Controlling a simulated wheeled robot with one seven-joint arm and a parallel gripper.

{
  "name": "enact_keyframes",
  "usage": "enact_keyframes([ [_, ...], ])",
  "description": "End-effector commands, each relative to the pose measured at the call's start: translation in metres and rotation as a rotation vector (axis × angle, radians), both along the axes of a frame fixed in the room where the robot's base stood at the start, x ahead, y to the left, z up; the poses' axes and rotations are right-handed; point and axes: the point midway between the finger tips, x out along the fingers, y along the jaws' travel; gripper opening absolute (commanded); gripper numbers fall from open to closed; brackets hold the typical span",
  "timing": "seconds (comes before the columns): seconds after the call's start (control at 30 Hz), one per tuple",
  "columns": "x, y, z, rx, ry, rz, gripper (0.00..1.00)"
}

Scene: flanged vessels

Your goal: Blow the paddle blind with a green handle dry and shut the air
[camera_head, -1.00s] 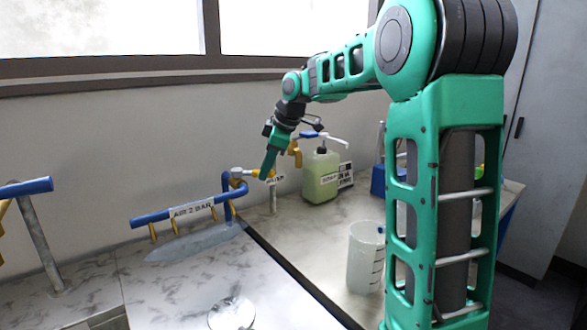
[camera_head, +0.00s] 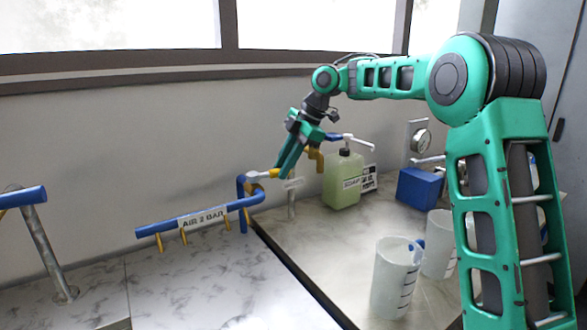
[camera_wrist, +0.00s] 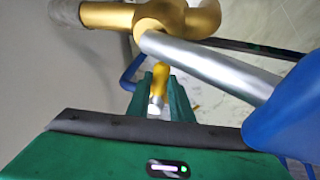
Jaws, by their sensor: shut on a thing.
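My gripper (camera_head: 278,174) is shut on a yellow valve lever (camera_head: 272,174) at the right end of the blue air bar (camera_head: 185,221). The wrist view shows the yellow lever (camera_wrist: 161,76) between the two green fingers, with a silvery part below it. The bar is labelled "AIR 2 BAR" and has several yellow nozzles (camera_head: 183,238) pointing down at the marbled worktop. No pale patch shows under the nozzles. The paddle blind with a green handle is not in view.
A soap bottle (camera_head: 343,182), a blue box (camera_head: 421,188) and beakers (camera_head: 397,280) stand to the right. A blue-topped pipe (camera_head: 40,235) is at left.

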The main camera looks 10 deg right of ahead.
Motion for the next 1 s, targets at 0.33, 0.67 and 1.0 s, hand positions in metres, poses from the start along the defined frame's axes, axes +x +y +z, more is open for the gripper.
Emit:
enact_keyframes([
  [0.33,0.0030,0.0090,0.0015,0.003,-0.005,0.043,0.00],
  [0.67,0.0022,0.0096,0.0016,0.001,-0.003,0.044,0.36],
  [1.0,0.0018,0.0098,0.0021,0.001,-0.002,0.045,0.38],
])
